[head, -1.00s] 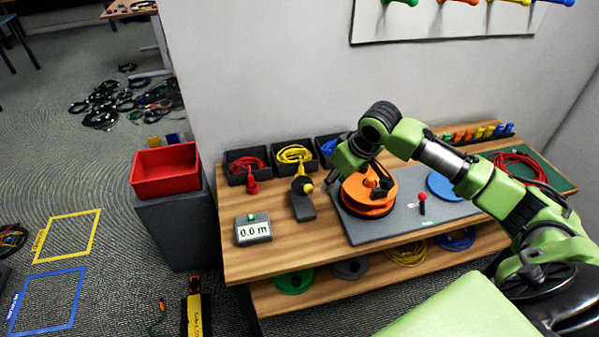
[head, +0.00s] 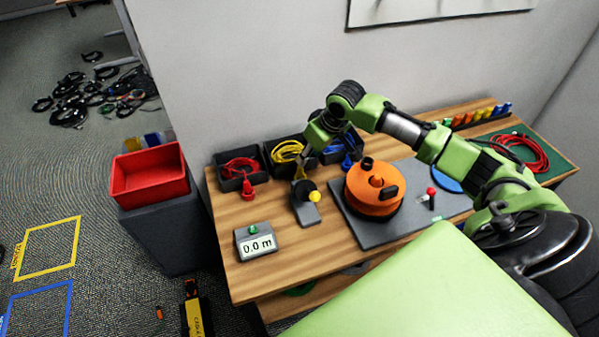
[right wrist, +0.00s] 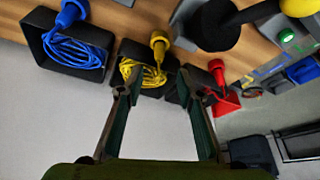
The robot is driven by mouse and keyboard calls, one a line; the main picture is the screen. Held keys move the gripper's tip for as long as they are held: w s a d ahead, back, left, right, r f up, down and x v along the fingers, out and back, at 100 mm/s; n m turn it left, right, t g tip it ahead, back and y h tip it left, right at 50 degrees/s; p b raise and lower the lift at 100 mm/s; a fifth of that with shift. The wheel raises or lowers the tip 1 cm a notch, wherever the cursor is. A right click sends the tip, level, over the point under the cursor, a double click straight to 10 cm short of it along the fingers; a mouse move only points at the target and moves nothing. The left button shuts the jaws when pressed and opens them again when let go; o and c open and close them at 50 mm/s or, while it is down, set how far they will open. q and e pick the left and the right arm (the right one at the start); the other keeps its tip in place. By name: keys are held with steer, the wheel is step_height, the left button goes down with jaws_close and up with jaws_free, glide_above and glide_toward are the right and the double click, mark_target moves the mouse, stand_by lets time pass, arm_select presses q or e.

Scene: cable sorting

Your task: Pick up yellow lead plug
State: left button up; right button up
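The yellow lead plug (right wrist: 159,42) shows in the right wrist view, at the rim of a black bin (right wrist: 127,48) with the coiled yellow lead (right wrist: 142,74) inside. Nothing is held. My left gripper is in neither view.
Bins with a red lead (head: 240,167) and a blue lead (head: 346,143) flank the yellow one. A stand with a yellow knob (head: 315,197) is close in front. An orange reel (head: 372,188) sits to the right. A length display (head: 255,242) stands front left.

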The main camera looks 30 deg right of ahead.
mark_target(302, 171)
steer(key=x, duration=0.4)
steer(key=p+x, duration=0.1)
steer(key=x, duration=0.2)
steer(key=shift+w+f, duration=0.25)
steer(key=shift+w, duration=0.15)
steer(key=shift+w+f, duration=0.2)
steer(key=shift+f, duration=0.3)
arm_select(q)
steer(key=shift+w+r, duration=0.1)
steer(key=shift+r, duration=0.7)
arm_select(e)
jaws_close()
